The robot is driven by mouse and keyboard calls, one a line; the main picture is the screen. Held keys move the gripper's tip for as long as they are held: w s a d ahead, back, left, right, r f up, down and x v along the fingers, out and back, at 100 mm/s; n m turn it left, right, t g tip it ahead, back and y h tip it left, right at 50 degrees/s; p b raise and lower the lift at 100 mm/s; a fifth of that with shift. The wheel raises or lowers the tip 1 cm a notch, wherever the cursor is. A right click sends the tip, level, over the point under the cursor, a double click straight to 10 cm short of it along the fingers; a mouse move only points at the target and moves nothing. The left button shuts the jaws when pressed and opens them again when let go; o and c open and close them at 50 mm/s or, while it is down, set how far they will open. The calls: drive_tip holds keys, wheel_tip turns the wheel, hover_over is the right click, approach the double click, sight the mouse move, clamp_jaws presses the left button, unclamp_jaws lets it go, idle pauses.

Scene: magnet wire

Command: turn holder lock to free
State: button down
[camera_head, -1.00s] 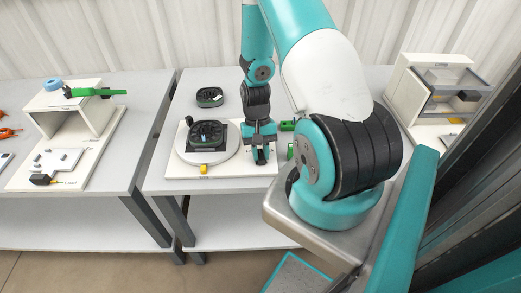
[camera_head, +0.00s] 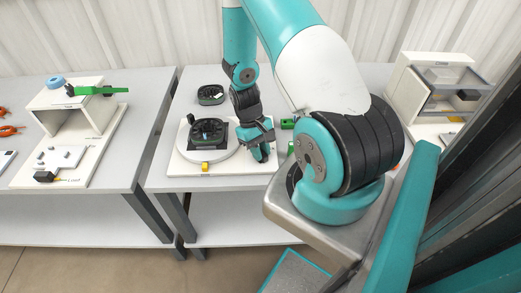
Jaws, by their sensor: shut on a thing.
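My gripper (camera_head: 261,152) is over the right part of a white base board (camera_head: 228,168) on the middle table, its fingers pointing down and tilted. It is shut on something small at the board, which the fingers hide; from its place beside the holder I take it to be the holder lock. To its left, a black holder (camera_head: 208,132) with a round dark part in it sits on a white round plate (camera_head: 189,149). The gripper is apart from this holder.
A yellow block (camera_head: 205,166) is at the board's front edge. Another dark round part (camera_head: 210,95) lies behind. Green pieces (camera_head: 287,123) are right of the gripper. A white stand with a green tool (camera_head: 97,90) is on the left table, and a white drawer box (camera_head: 440,85) at right.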

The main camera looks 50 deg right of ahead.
drive_tip(key=c, duration=1)
unclamp_jaws()
drive_tip(key=v, duration=1.7)
drive_tip(key=shift+w+r, duration=0.15)
drive_tip(key=shift+r, duration=0.05)
drive_tip(key=shift+d, duration=0.1)
